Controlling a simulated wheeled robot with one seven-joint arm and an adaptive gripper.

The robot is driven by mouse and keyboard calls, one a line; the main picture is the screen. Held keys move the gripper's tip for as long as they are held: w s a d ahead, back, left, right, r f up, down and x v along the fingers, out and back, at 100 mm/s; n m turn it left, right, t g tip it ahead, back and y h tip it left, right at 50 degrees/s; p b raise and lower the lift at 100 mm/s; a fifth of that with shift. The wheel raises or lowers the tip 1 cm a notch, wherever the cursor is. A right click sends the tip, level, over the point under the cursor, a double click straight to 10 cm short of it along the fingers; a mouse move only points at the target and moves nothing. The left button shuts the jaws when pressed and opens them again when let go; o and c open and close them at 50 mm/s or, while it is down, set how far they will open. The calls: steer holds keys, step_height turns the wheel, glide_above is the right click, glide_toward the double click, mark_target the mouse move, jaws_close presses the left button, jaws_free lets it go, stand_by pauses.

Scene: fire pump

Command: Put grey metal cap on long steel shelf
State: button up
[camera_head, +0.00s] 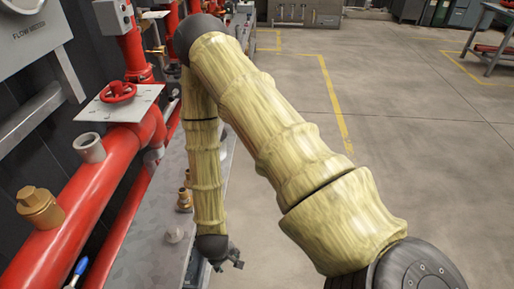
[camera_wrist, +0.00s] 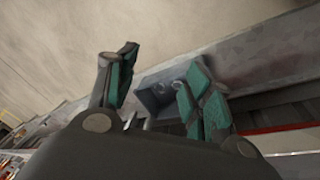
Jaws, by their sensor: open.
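The long steel shelf (camera_head: 150,255) runs along the wall below the red pipes. A small grey rounded piece (camera_head: 173,235) sits on it; I cannot tell whether this is the grey metal cap. Another grey cylindrical fitting (camera_head: 89,148) stands on the red pipe. My gripper (camera_head: 230,264) hangs low beside the right edge of the shelf. In the wrist view my gripper (camera_wrist: 162,58) has its green-padded fingers apart. A grey box-like piece (camera_wrist: 155,98) shows between and beyond them; no contact can be made out.
Brass fittings (camera_head: 184,195) stand on the shelf. A brass plug (camera_head: 39,207) and a red handwheel (camera_head: 117,92) stand along the red pipe (camera_head: 85,200). A blue-handled tool (camera_head: 78,272) lies at lower left. The concrete floor (camera_head: 420,170) to the right is open.

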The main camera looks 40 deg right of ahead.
steer(key=s+f+g+y, duration=0.1)
steer(key=s+f+y, duration=0.1)
steer(key=s, duration=1.3)
steer(key=shift+s+d+f+g, duration=0.15)
steer(key=shift+d+f+g, duration=0.25)
steer(key=shift+f, duration=0.1)
